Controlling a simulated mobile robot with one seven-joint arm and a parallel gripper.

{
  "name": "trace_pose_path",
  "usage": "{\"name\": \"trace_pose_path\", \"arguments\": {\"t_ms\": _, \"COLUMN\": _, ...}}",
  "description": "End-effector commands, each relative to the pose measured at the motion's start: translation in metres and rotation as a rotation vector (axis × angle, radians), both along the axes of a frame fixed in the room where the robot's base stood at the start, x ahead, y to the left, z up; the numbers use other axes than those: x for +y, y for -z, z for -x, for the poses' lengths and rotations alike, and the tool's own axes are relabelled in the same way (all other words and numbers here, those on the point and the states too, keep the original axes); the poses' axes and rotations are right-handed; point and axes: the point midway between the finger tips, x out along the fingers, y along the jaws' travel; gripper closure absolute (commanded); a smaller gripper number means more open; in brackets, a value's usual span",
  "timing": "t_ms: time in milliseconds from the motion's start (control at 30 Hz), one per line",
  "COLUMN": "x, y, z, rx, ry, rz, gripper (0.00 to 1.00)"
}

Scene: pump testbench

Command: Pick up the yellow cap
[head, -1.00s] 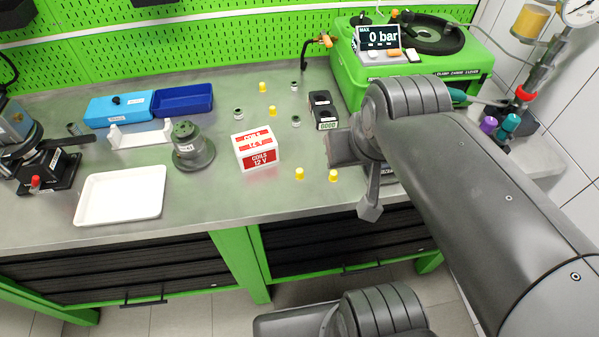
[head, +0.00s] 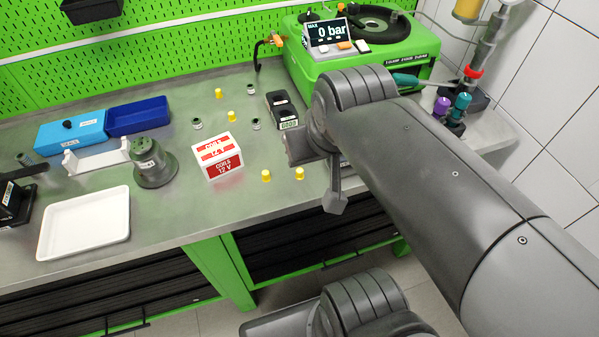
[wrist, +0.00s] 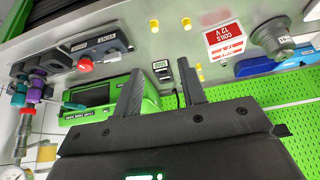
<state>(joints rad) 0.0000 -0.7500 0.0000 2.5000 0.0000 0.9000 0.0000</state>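Several small yellow caps stand on the grey bench. In the head view two are near the front edge, one right of the coil box (head: 266,175) and one closer to my arm (head: 300,173). Two more are farther back, one upper (head: 218,93) and one lower (head: 231,116). The wrist view shows the front pair (wrist: 154,24) (wrist: 186,23) beyond my fingers, apart from them. My gripper (wrist: 160,76) is open, with a clear gap and nothing between its fingers. In the head view one finger (head: 335,192) hangs over the bench's front edge.
A white-red coil box (head: 219,158) stands left of the front caps. Small metal fittings (head: 197,123) and a black block (head: 284,109) lie nearby. A green pump unit (head: 365,62) is at the back right. A white tray (head: 85,252) lies at left.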

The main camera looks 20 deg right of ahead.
Motion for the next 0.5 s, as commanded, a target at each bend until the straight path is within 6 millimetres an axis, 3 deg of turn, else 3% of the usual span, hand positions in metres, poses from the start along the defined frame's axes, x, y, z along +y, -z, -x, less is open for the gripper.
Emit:
{"name": "trace_pose_path", "arguments": {"t_ms": 333, "x": 0.0, "y": 0.0, "z": -0.002, "rx": 0.007, "ry": 0.004, "rz": -0.002, "gripper": 0.57}}
{"name": "trace_pose_path", "arguments": {"t_ms": 500, "x": -0.002, "y": 0.005, "z": -0.018, "rx": 0.075, "ry": 0.032, "rz": -0.014, "gripper": 0.57}}
